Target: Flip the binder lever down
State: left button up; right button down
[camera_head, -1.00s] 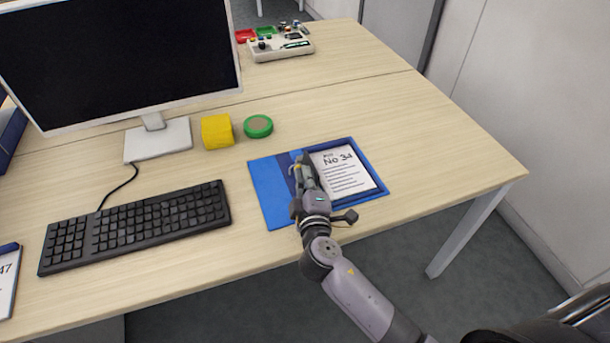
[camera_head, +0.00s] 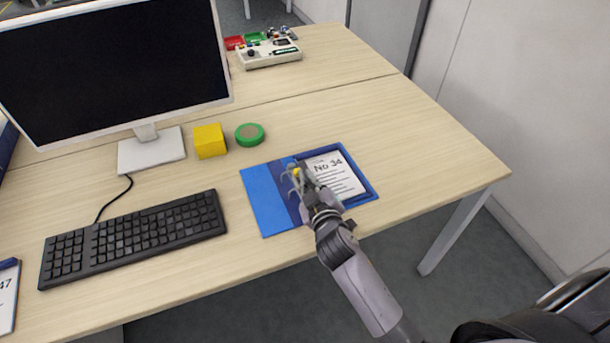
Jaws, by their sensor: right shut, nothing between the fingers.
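The blue binder (camera_head: 268,205) lies open on the desk near its front edge, with a white sheet marked "No 34" (camera_head: 335,177) in its right half. My right gripper (camera_head: 296,180) is over the binder's spine and the left edge of the sheet. It is shut and holds nothing. A small yellow part (camera_head: 296,173) shows beside the fingertips. The lever and ring mechanism are largely hidden by the fingers, so I cannot tell the lever's position or whether the gripper touches it. My left gripper is not in view.
A black keyboard (camera_head: 134,237) lies left of the binder. A yellow block (camera_head: 209,141), a green tape roll (camera_head: 250,134) and a monitor (camera_head: 116,70) stand behind. Another labelled binder (camera_head: 8,295) is at the left edge. The desk right of the binder is clear.

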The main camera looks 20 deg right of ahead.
jog(key=shift+d+f+m+y+p, duration=0.1)
jog(key=shift+d+m+y+p, duration=0.4)
jog(key=shift+m+p, duration=0.45)
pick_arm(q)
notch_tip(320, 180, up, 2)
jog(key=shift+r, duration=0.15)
pick_arm(e)
jog(key=shift+d+f+m, duration=0.1)
jog(key=shift+d+m, duration=0.05)
jog(key=shift+m, duration=0.1)
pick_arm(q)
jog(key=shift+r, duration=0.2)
pick_arm(e)
jog(key=shift+d+f, duration=0.15)
jog(key=shift+d, duration=0.05)
pick_arm(q)
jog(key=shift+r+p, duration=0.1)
jog(key=shift+p, duration=0.2)
